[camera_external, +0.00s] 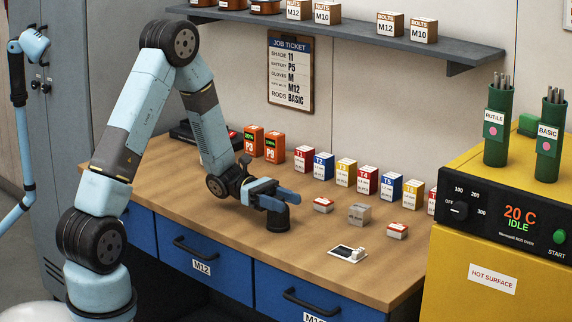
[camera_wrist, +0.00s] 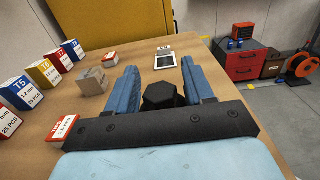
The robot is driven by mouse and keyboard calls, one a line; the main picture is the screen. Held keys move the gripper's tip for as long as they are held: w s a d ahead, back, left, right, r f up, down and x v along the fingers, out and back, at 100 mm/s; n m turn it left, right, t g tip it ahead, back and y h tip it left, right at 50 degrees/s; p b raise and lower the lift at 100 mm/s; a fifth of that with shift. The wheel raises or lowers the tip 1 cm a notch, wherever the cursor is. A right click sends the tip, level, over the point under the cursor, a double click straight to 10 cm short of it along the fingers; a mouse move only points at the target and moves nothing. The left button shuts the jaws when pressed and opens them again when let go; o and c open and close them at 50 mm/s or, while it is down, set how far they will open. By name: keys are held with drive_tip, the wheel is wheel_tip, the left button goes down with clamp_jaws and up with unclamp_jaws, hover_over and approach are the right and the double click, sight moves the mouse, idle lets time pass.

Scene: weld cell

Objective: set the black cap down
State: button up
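The black cap (camera_wrist: 160,95) is between my gripper's two blue fingers in the wrist view, with a faceted dark top. My gripper (camera_external: 275,196) is shut on it, its fingers close against both sides. In the external view the black cap (camera_external: 276,218) shows as a short dark cylinder below the fingers. Its lower edge is at or just above the wooden bench top (camera_external: 300,262); I cannot tell whether it touches. The cap's far side is hidden.
Red-and-white boxes (camera_external: 323,205) (camera_external: 397,230) and a grey block (camera_external: 359,214) stand to the right. A white card with a dark screen (camera_external: 347,254) lies nearer the front edge. Coloured numbered boxes (camera_external: 346,172) line the back. A yellow oven (camera_external: 490,240) stands at right.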

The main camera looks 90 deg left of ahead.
drive_tip(key=shift+o, duration=0.8)
drive_tip(key=shift+r, duration=0.1)
drive_tip(key=v, duration=1.2)
drive_tip(key=s+d+r+m+g+y, duration=0.1)
drive_tip(key=d+r+m+g, duration=0.25)
drive_tip(key=d, duration=0.45)
drive_tip(key=s+d+r+m+g+y, duration=0.1)
drive_tip(key=d+r+m+g, duration=0.3)
drive_tip(key=d, duration=0.3)
drive_tip(key=s+d+r+m+g+y, duration=0.1)
drive_tip(key=d+r+m+g, duration=0.25)
drive_tip(key=d+m, duration=0.35)
drive_tip(key=s+d+r+m+t+y, duration=0.3)
drive_tip(key=s+d+r+m+y, duration=0.5)
drive_tip(key=s+m, duration=0.3)
drive_tip(key=shift+d+r+m+t+y, duration=0.15)
drive_tip(key=shift+d+m+t+y, duration=0.25)
drive_tip(key=shift+d+m+y, duration=0.35)
